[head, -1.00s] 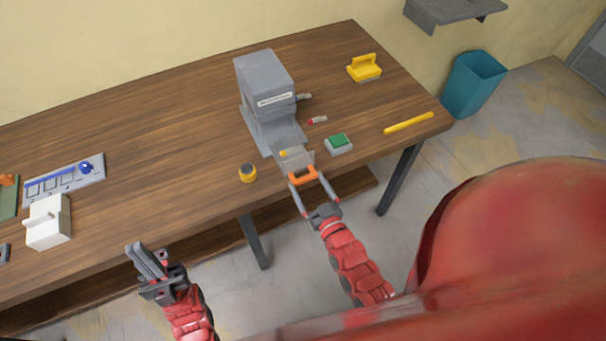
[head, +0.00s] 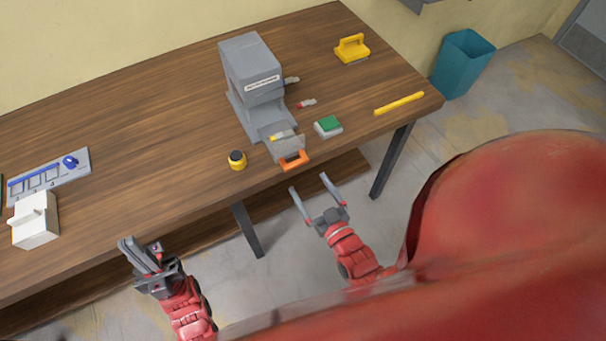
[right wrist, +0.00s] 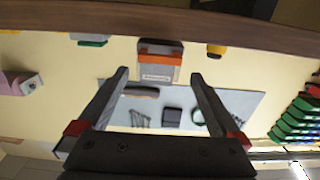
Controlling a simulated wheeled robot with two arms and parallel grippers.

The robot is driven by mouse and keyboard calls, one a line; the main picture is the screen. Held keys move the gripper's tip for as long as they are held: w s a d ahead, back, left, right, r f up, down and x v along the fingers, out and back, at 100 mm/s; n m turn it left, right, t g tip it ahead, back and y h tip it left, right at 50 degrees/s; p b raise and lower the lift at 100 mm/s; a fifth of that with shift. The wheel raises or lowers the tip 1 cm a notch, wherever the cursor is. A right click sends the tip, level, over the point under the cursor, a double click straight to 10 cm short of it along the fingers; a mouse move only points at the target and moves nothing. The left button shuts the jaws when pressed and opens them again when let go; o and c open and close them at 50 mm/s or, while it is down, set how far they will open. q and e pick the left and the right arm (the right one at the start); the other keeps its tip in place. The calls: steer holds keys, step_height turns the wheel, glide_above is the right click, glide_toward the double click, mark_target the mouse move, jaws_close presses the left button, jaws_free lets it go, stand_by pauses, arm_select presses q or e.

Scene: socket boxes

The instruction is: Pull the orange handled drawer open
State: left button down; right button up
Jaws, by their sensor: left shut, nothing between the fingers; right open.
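The grey machine (head: 250,70) stands on the table. From its front a small grey drawer (head: 293,147) sticks out, with an orange handle (head: 294,161) at its near end, by the table's front edge. In the right wrist view an orange strip on a grey front (right wrist: 157,58) lies beyond my open fingers (right wrist: 160,73). My left gripper (head: 130,243) is shut and empty, off the table's front edge at the left.
A yellow-black knob (head: 237,160) stands left of the drawer. A yellow-handled block (head: 352,49) and white box (head: 36,220) are farther off.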

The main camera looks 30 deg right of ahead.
steer(key=s, duration=1.1)
steer(key=shift+d, duration=0.15)
